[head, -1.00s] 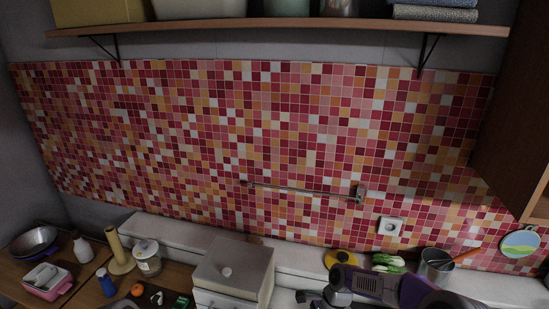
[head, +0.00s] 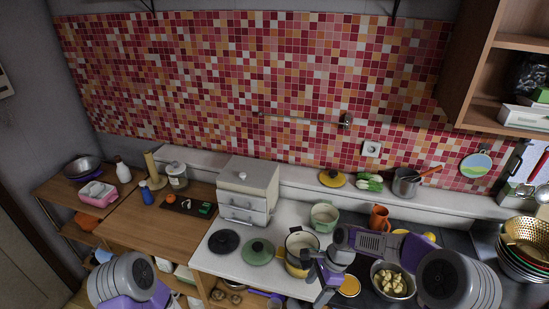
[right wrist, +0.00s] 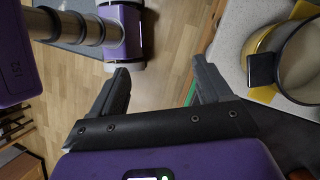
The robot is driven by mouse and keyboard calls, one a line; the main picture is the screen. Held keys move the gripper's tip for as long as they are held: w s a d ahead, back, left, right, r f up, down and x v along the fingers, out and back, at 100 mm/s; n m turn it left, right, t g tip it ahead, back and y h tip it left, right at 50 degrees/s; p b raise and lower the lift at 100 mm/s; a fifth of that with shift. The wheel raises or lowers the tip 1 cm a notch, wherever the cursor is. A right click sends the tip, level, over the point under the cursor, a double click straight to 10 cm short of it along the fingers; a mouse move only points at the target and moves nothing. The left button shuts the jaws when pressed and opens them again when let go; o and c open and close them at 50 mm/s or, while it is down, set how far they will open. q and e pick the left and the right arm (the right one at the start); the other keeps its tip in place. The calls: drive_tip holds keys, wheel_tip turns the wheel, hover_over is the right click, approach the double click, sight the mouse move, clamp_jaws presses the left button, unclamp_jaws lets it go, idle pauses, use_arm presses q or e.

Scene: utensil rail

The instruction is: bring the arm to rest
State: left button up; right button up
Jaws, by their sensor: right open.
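My right gripper (head: 318,279) is at the front edge of the white counter, beside the yellow pot (head: 300,243). In the right wrist view the gripper (right wrist: 160,78) has its two fingers wide apart with nothing between them. Wooden floor shows beyond the fingers, and the pot (right wrist: 284,62) is to their right. Of my left arm only a grey and purple link shows at the lower left of the head view; its gripper is out of the picture. The utensil rail (head: 300,119) is on the tiled wall, with nothing seen hanging from it.
The white counter (head: 215,263) holds black and green lids, a green pot (head: 324,216) and a drawer box (head: 248,190). A bowl of yellowish pieces (head: 393,281) is right of my gripper. A steel pot (head: 406,182) stands at the back. The wooden table (head: 150,225) has clear room in front.

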wheel_tip(320, 180, down, 11)
drive_tip(key=s+a+n+b, duration=0.2)
drive_tip(key=n+b, duration=0.1)
use_arm(q)
wheel_tip(320, 180, down, 12)
drive_tip(key=b, duration=0.9)
drive_tip(key=shift+w+f, duration=0.25)
drive_tip(key=shift+w, duration=0.1)
use_arm(e)
drive_tip(key=s+f+n+t, duration=0.2)
drive_tip(key=s+f+n, duration=0.8)
drive_tip(key=s+f, duration=0.6)
wheel_tip(320, 180, down, 4)
drive_tip(key=shift+s+a+f+n+t, duration=0.1)
drive_tip(key=shift+s+a+n+t, duration=0.1)
drive_tip(key=shift+s+n+t, duration=0.15)
